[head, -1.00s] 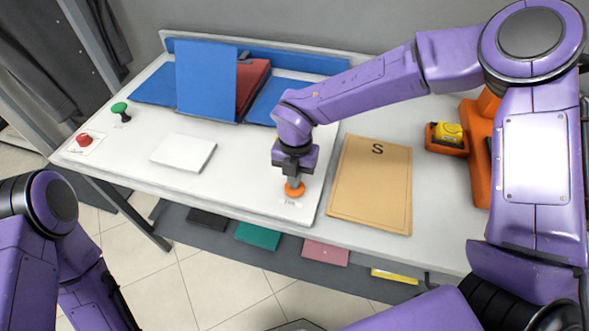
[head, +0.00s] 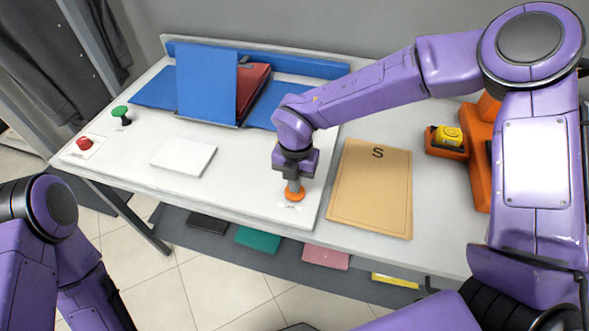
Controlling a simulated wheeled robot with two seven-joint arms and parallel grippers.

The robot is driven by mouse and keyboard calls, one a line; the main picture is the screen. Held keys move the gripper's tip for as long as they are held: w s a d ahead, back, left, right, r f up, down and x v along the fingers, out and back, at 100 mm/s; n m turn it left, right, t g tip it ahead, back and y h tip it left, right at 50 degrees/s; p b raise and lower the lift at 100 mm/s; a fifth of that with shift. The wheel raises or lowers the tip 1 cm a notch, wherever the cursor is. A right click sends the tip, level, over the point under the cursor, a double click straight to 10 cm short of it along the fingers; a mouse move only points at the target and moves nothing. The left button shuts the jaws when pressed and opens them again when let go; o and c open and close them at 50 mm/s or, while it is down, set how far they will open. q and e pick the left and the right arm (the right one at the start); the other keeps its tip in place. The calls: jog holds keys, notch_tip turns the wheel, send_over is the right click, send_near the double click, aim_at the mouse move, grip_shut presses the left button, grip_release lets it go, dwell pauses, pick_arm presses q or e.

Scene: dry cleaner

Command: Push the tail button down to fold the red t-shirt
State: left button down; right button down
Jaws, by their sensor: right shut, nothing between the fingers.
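The tail button is an orange round button (head: 294,194) at the front right of the white board; a small label beside it is too small to read. My right gripper (head: 293,184) is shut and empty, pointing down with its tips on or just above the button and hiding part of it. The red t-shirt (head: 252,85) lies on the blue folding panels. One blue panel (head: 206,84) stands raised over the shirt's left part. My left gripper is out of view; only the left arm shows at the lower left.
A green button (head: 121,112) and a red button (head: 84,143) are at the left. A white block (head: 184,156) lies mid-table. A tan "S" board (head: 371,188) lies right of the gripper. An orange holder with a yellow tape measure (head: 447,137) is farther right. Folded cloths lie on a lower shelf.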

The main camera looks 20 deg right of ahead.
jog(key=r+p, duration=0.4)
jog(key=shift+w+d+r, duration=0.1)
jog(key=shift+w+r, duration=0.1)
jog(key=shift+r, duration=0.2)
jog(key=shift+r+b, duration=0.6)
jog(key=shift+b, duration=0.2)
notch_tip(320, 180, up, 8)
jog(key=b, duration=0.1)
jog(key=shift+w, duration=0.25)
